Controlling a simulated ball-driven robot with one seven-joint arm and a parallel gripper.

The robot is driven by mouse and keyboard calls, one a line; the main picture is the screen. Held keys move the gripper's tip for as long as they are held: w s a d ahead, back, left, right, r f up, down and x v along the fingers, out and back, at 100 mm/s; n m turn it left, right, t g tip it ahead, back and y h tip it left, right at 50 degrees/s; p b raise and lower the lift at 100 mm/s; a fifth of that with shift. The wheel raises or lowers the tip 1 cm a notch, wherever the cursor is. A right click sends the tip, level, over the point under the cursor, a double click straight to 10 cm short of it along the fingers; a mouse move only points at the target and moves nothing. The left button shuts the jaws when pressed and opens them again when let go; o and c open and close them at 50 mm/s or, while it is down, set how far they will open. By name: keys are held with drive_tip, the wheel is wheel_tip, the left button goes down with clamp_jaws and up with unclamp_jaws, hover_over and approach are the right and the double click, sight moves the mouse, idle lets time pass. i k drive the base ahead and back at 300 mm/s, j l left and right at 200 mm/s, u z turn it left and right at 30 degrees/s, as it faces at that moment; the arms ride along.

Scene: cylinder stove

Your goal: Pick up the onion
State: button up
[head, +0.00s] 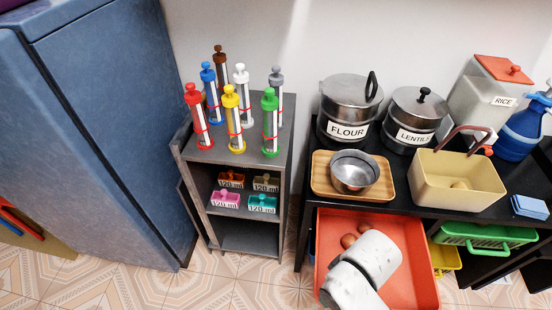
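Two reddish-brown round things lie close together in an orange-red bin (415,285) below the counter; the upper one (364,226) and the lower one (349,240) look like onions, but I cannot tell for sure. My white arm reaches over the bin from the bottom of the head view, just below and right of them, and covers part of the bin. My gripper's fingers do not show. A cream basket (440,190) with a dark red handle on the counter holds a small pale-yellow thing (460,185) that I cannot identify.
The dark counter (400,205) carries a bamboo tray (322,178) with a metal bowl (355,172), FLOUR (348,105) and LENTILS (412,120) pots and a RICE container (487,95). A green basket (480,235) sits below. A grey shelf (250,150) with several colored dispensers stands left.

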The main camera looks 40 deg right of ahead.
sight(365, 227)
drive_tip(key=k+l+z, duration=0.35)
drive_tip(key=k, duration=0.2)
drive_tip(key=k+l+z, duration=0.3)
drive_tip(key=k, duration=0.2)
drive_tip(key=i+j+u, duration=0.15)
drive_tip(key=i+j, duration=0.55)
drive_tip(key=i, duration=0.15)
